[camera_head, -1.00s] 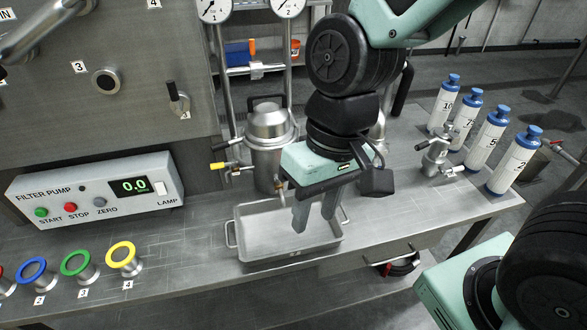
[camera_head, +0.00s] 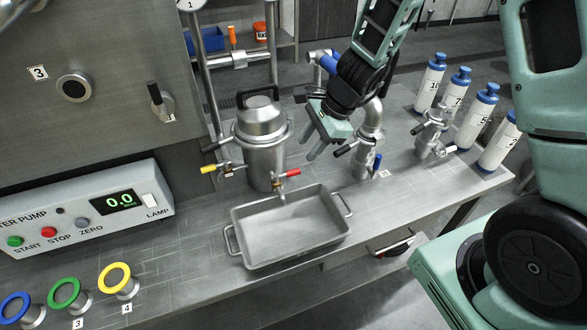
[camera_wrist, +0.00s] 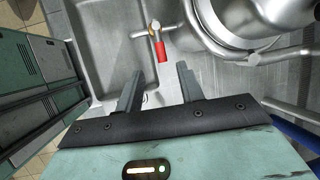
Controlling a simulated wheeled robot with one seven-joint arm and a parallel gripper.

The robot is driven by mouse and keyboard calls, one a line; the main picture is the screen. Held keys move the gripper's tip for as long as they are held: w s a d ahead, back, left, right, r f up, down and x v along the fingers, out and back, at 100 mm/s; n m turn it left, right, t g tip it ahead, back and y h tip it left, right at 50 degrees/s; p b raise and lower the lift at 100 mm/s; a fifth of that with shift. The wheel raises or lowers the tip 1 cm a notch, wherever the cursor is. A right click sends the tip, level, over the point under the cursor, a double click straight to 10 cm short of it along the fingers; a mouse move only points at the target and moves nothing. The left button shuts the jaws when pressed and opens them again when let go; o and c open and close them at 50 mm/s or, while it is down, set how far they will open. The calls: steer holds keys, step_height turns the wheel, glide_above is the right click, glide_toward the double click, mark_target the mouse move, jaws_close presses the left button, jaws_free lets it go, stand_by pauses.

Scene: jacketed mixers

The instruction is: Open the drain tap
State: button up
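The drain tap (camera_head: 281,181) has a red handle (camera_head: 293,173) and sits low on the front of the steel jacketed vessel (camera_head: 262,150). Its spout points down over the near tray. The handle sticks out sideways to the right. In the wrist view the red handle (camera_wrist: 162,51) points toward my fingers, with the tap body (camera_wrist: 144,32) beyond it. My gripper (camera_head: 322,150) is right of the vessel and above the handle. In the wrist view my gripper (camera_wrist: 160,76) is open and empty, its fingertips just short of the handle's end and apart from it.
A steel tray (camera_head: 240,222) lies below the tap. A yellow-handled valve (camera_head: 212,168) is on the vessel's left. Pipework with a blue handle (camera_head: 376,163) stands to the right, close to my gripper. Blue-capped bottles (camera_head: 470,118) stand farther right.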

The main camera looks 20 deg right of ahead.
mark_target(290, 172)
steer(key=b+x, duration=0.1)
steer(key=x, duration=0.8)
steer(key=shift+a+f+b, duration=0.1)
steer(key=shift+b, duration=0.2)
steer(key=shift+c, duration=0.4)
jaws_close()
